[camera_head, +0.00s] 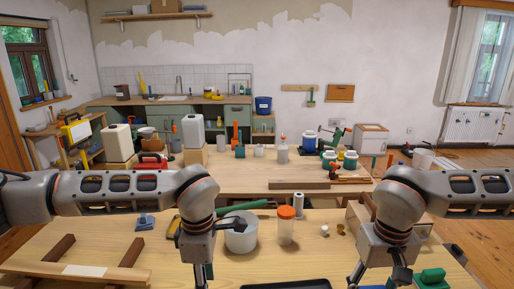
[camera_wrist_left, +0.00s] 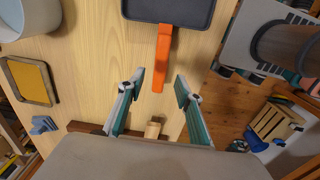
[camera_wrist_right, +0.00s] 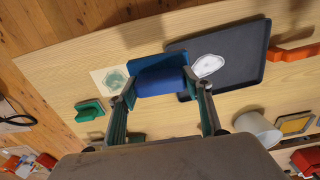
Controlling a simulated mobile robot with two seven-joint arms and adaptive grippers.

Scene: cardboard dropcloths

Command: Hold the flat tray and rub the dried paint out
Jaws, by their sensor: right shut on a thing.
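The flat dark tray (camera_wrist_right: 240,75) shows in the right wrist view with a white patch of dried paint (camera_wrist_right: 207,66) on it. The tray also shows in the left wrist view (camera_wrist_left: 170,10), with an orange handle (camera_wrist_left: 162,60) pointing toward my left gripper. Only its edge shows in the head view (camera_head: 300,284). My left gripper (camera_wrist_left: 160,82) is open and empty, its fingertips on either side of the handle's line, apart from it. My right gripper (camera_wrist_right: 160,88) is shut on a blue block (camera_wrist_right: 158,75). The block is beside the paint patch, overlapping the tray's edge in view; contact is unclear.
A pale square with a green stain (camera_wrist_right: 108,78) and a green-handled tool (camera_wrist_right: 88,110) lie near the right gripper. A white bucket (camera_head: 240,236) and an orange-lidded jar (camera_head: 286,226) stand behind the tray. A yellow pad (camera_wrist_left: 32,82) lies left in the left wrist view.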

